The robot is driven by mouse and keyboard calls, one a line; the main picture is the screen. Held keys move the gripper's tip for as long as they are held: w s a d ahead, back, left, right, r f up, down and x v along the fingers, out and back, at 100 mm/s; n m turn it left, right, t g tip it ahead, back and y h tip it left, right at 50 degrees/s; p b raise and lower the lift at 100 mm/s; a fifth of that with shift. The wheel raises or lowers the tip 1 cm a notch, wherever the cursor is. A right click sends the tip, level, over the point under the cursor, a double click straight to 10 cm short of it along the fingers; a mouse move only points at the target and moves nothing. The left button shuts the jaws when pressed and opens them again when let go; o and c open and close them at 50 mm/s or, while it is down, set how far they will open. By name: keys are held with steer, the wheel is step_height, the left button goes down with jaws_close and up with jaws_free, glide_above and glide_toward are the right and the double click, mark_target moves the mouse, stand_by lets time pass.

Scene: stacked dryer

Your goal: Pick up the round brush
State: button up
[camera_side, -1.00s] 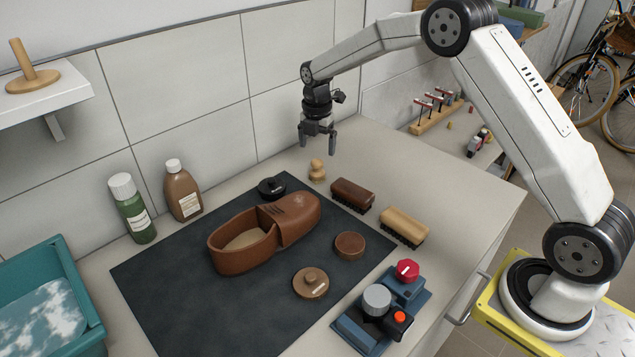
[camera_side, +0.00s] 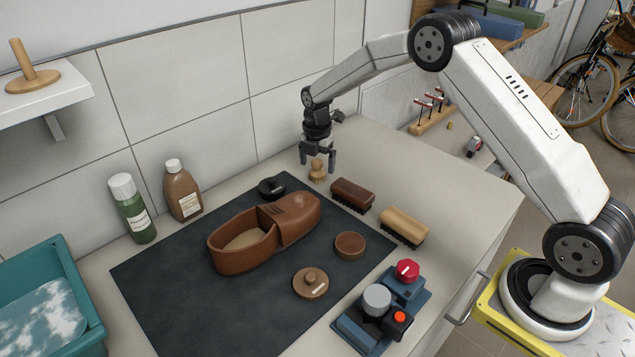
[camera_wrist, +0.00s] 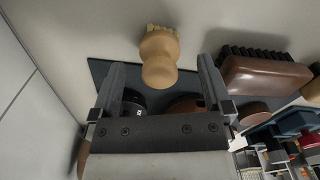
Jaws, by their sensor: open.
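The round brush (camera_side: 317,171) is a small light-wood knobbed piece standing on the counter just beyond the far edge of the dark mat. In the wrist view the round brush (camera_wrist: 160,58) shows its rounded handle and pale bristles, ahead of and roughly centred between the fingers. My gripper (camera_side: 318,167) is open, with its fingers pointing down right around or just above the brush's handle in the side view. In the wrist view my gripper (camera_wrist: 160,80) has its two fingers wide apart with nothing held. I cannot tell whether a finger touches the brush.
A dark-brown brush (camera_side: 353,193) and a light wooden brush (camera_side: 403,227) lie to the right. A brown shoe (camera_side: 240,255), a black tin (camera_side: 271,188) and brown tins are on the mat (camera_side: 190,310). Bottles (camera_side: 183,192) stand by the tiled wall. Counter space behind the brushes is clear.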

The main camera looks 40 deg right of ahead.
steer(key=shift+f, duration=1.15)
steer(key=c, duration=1.3)
steer(key=shift+r, duration=0.15)
steer(key=shift+c, duration=0.2)
steer(key=shift+r, duration=0.85)
steer(key=s+a+r, duration=0.1)
steer(key=s+r, duration=1)
steer(key=s, duration=0.3)
steer(key=shift+a, duration=0.2)
